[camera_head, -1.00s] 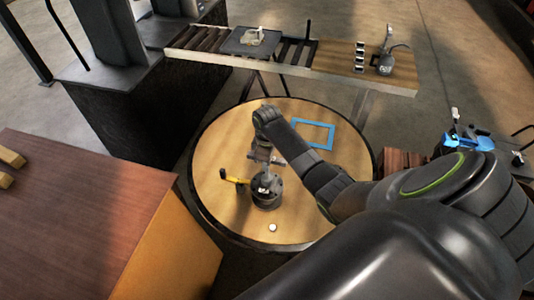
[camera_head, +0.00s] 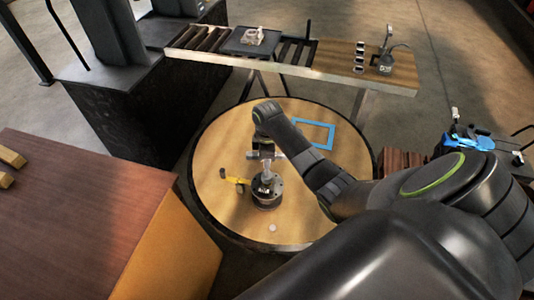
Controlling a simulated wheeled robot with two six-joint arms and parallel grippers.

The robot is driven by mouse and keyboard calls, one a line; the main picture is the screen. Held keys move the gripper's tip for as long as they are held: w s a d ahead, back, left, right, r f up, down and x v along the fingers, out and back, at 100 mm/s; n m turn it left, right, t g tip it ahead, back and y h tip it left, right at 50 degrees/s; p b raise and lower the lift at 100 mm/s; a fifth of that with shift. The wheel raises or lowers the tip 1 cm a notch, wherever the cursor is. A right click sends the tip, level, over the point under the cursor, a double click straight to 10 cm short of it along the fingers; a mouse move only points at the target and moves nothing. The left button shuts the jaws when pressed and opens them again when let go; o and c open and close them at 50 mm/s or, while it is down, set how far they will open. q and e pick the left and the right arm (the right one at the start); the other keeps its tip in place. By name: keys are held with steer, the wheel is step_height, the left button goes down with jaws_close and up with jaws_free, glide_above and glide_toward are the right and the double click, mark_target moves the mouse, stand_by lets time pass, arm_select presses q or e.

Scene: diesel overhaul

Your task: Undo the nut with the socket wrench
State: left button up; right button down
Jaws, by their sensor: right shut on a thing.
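A dark round engine part (camera_head: 267,196) stands on the round wooden table, with a pale grey upright piece (camera_head: 266,172) on its top. My right gripper (camera_head: 264,156) points down just above it, shut on what looks like the socket wrench. The wrench is small and mostly hidden by the gripper, and I cannot tell if it sits on the nut. The nut itself cannot be made out. A yellow handle (camera_head: 239,181) with a dark end sticks out to the left of the part. My left gripper is not in view.
The round table (camera_head: 217,211) also bears a blue square frame (camera_head: 331,135) and a small pale disc (camera_head: 273,228). A brown bench (camera_head: 80,190) stands at left. A long rack table (camera_head: 340,76) with parts stands behind.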

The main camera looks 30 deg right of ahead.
steer(key=m, duration=0.4)
steer(key=shift+m, duration=0.3)
steer(key=m, duration=0.7)
steer(key=shift+m, duration=0.4)
steer(key=m, duration=0.8)
steer(key=shift+d, duration=0.1)
steer(key=m, duration=0.4)
steer(key=shift+m, duration=0.3)
steer(key=m, duration=0.3)
steer(key=shift+m, duration=2.6)
